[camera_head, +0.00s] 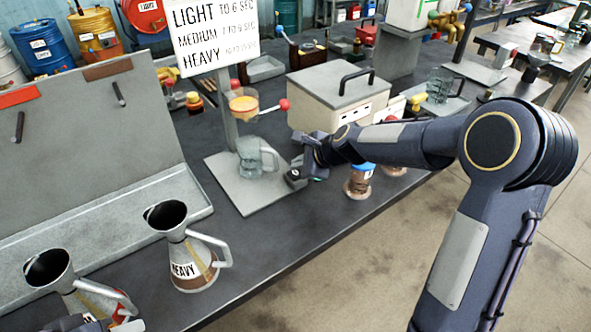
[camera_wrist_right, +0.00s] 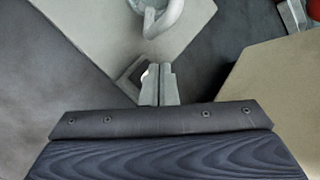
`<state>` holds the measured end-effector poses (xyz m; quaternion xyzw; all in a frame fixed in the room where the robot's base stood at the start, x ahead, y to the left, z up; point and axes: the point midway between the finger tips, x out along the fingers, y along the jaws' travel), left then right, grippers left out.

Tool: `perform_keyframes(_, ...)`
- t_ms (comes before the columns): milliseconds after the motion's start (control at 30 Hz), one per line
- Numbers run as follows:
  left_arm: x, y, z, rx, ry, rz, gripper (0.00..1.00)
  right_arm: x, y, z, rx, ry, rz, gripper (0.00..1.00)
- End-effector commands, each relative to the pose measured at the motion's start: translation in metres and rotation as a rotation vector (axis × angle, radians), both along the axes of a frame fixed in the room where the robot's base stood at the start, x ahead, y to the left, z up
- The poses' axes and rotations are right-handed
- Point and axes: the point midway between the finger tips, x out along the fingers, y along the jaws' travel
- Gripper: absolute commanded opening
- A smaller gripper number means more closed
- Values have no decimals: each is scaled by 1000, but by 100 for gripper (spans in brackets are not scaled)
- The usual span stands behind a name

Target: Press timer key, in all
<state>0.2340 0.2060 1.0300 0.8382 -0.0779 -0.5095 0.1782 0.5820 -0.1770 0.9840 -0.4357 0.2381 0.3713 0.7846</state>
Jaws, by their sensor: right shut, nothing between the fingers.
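My right gripper (camera_head: 296,172) is low over the bench beside the stand with the glass jug, and its fingers are mostly hidden in the head view. In the right wrist view its two grey fingers (camera_wrist_right: 159,72) are together with nothing between them. A small dark, pale-edged square (camera_wrist_right: 133,76) lies right by the fingertips near the plate's corner. I cannot tell whether this is the timer key or whether the fingers touch it. A dark part of my left gripper (camera_head: 75,323) shows at the bottom left by a can's handle; its fingers are unclear.
The glass jug (camera_head: 250,158) stands on the stand's grey plate (camera_head: 246,201), close to my right gripper. A sign (camera_head: 214,35) rises above. A can marked HEAVY (camera_head: 188,270) and another can (camera_head: 62,283) stand front left. Blue-topped jar (camera_head: 358,184) and pale box (camera_head: 338,98) are nearby.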

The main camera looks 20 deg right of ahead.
Motion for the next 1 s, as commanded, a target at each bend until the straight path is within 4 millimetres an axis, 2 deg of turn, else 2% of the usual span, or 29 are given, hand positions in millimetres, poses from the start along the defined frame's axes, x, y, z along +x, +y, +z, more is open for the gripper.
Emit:
perform_keyframes(267,0,0,1,0,0,0,36,0,0,1,0,-1,-1,0)
perform_keyframes(800,0,0,48,0,0,0,36,0,0,50,0,-2,1,0)
perform_keyframes(1000,0,0,48,0,0,0,36,0,0,50,0,0,0,0)
